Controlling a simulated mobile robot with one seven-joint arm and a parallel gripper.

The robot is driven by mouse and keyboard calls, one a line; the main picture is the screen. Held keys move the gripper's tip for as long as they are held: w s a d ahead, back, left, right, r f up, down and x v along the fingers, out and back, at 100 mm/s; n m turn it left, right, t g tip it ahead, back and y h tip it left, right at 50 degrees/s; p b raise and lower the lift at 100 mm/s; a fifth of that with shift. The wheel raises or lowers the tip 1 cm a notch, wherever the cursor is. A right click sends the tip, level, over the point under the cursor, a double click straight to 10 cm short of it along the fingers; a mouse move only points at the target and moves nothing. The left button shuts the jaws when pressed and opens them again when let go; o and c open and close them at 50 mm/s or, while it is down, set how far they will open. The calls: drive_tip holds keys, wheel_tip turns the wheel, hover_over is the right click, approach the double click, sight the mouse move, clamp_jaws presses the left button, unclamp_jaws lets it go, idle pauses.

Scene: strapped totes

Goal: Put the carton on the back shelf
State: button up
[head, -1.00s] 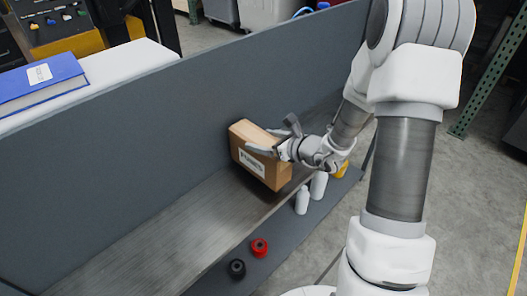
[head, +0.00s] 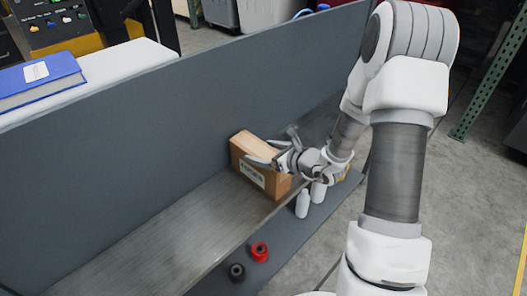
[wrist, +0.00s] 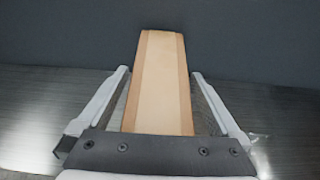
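The brown carton (head: 252,170) with a white label rests on the grey metal shelf (head: 145,240), close to the dark upright panel behind it. My gripper (head: 273,146) is open around the carton's near end. In the wrist view the carton (wrist: 160,95) lies between the two spread fingers, with a gap on both sides.
The grey panel (head: 120,150) rises behind the shelf. The shelf left of the carton is clear.

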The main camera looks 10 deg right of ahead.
drive_tip(key=shift+r+p, duration=0.3)
drive_tip(key=shift+p, duration=0.05)
drive_tip(key=p+v, duration=0.2)
drive_tip(key=v, duration=1)
drive_tip(key=shift+f, duration=0.2)
